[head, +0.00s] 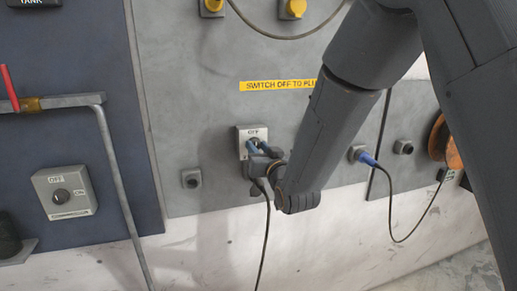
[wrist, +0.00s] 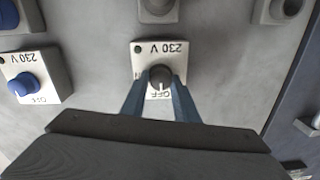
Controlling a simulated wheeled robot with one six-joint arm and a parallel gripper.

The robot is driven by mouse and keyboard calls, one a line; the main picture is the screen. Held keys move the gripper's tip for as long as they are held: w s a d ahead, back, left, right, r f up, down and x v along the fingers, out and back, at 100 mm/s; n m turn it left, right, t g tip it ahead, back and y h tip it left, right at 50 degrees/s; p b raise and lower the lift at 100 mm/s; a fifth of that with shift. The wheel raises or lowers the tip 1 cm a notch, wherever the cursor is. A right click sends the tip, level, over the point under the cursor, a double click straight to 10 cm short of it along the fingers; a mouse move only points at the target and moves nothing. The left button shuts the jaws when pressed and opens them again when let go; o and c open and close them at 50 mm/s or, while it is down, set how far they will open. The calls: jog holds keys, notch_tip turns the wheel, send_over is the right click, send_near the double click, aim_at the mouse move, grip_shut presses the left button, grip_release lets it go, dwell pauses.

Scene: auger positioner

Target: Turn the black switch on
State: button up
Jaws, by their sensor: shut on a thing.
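The black switch (wrist: 160,76) is a round dark knob on a pale box marked "230 V" and "OFF" (wrist: 139,62). The wrist view shows this lettering upside down. A pale mark on the knob appears to face the OFF lettering. My gripper (wrist: 161,82) has its two blue-grey fingers on either side of the knob and is shut on it. In the head view, my gripper (head: 254,148) is at the front of the same box (head: 243,132), whose OFF label shows above the fingers. The knob itself is hidden there.
A similar box with a blue knob (wrist: 23,84) is close by in the wrist view. Sockets (head: 191,179) and a blue plug with a cable (head: 364,157) are on the panel.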

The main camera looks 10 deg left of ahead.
jog(key=shift+m+b, duration=0.3)
jog(key=shift+b, duration=0.05)
jog(key=m+b, duration=0.3)
jog(key=shift+w+f, duration=0.1)
jog(key=shift+f, duration=0.05)
jog(key=m+b, duration=0.5)
jog(key=shift+m, duration=0.3)
jog(key=m+b, duration=0.6)
jog(key=shift+t, duration=0.3)
jog(key=shift+m+b, duration=1.4)
jog(key=shift+m, duration=0.1)
jog(key=o, duration=1)
jog(key=shift+o, duration=0.2)
